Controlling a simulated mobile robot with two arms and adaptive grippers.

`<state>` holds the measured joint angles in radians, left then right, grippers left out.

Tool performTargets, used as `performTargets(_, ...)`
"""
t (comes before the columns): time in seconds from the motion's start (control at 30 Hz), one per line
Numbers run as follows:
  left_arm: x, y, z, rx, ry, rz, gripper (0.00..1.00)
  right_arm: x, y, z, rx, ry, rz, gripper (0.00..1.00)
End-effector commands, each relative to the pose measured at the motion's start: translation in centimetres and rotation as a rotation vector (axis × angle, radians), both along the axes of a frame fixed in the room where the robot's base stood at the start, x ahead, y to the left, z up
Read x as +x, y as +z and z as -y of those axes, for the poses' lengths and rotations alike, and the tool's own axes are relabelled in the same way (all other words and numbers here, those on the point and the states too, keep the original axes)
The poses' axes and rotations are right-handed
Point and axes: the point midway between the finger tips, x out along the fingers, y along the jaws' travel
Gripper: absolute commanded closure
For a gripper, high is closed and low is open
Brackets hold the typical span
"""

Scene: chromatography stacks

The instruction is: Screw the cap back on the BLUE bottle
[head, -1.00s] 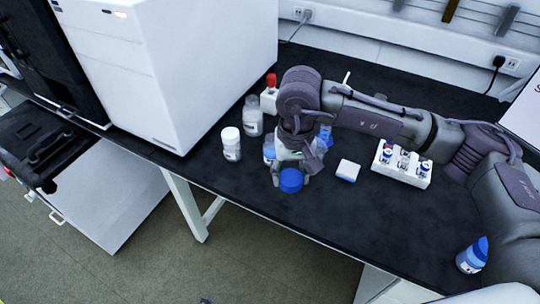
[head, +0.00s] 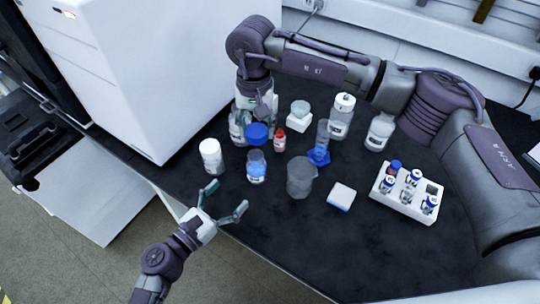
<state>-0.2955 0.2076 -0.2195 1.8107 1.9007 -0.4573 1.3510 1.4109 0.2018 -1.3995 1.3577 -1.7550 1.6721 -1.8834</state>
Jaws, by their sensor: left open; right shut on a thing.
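The blue bottle (head: 256,171) is a small clear bottle with blue in its lower part. It stands upright near the front of the bench, and no cap shows on its mouth. My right gripper (head: 257,117) is shut on a blue cap (head: 257,134), which appears just behind the bottle's mouth in the picture, apart from it; its exact height is hard to tell. My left gripper (head: 226,200) is open and empty near the bench's front edge, in front of the blue bottle.
A white-capped bottle (head: 211,159) stands left of the blue bottle. A small red bottle (head: 280,141), a beaker (head: 300,180) and a blue-based cylinder (head: 321,148) stand to the right. A vial rack (head: 402,207) is farther right. The front right bench is clear.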

Motion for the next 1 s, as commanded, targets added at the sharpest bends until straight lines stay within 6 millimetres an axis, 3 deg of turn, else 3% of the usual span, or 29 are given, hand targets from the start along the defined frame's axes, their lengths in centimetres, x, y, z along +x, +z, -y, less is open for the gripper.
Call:
performTargets(0.47,0.7,0.0,0.6,0.001,-0.001,0.001,0.13,0.0,0.0,0.0,0.001,0.001,0.000,0.69)
performTargets(1.0,7.7,-0.1,6.6,0.002,0.000,0.001,0.13,0.0,0.0,0.0,0.001,0.001,0.000,0.69)
